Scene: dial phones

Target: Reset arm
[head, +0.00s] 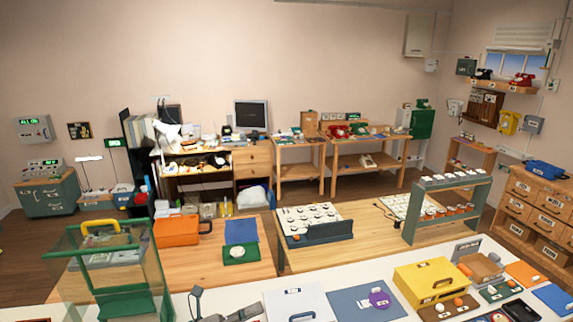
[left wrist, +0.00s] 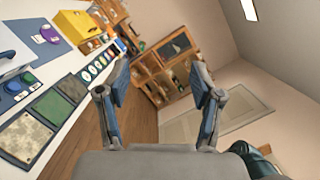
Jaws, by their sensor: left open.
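My left gripper (head: 226,303) shows at the bottom edge of the head view, low and left of centre, in front of the white table (head: 262,287). In the left wrist view my left gripper (left wrist: 160,82) has its two grey-blue fingers spread wide apart with nothing between them. Past the fingers are the wooden floor (left wrist: 143,125) and a wooden cabinet (left wrist: 165,65). My right gripper shows in neither view.
The white table holds a yellow box (head: 428,274), a blue board with a purple disc (head: 379,298) and a white case (head: 298,303). A green clear-sided frame (head: 157,268) stands at left. Wooden tables (head: 205,262) stand behind.

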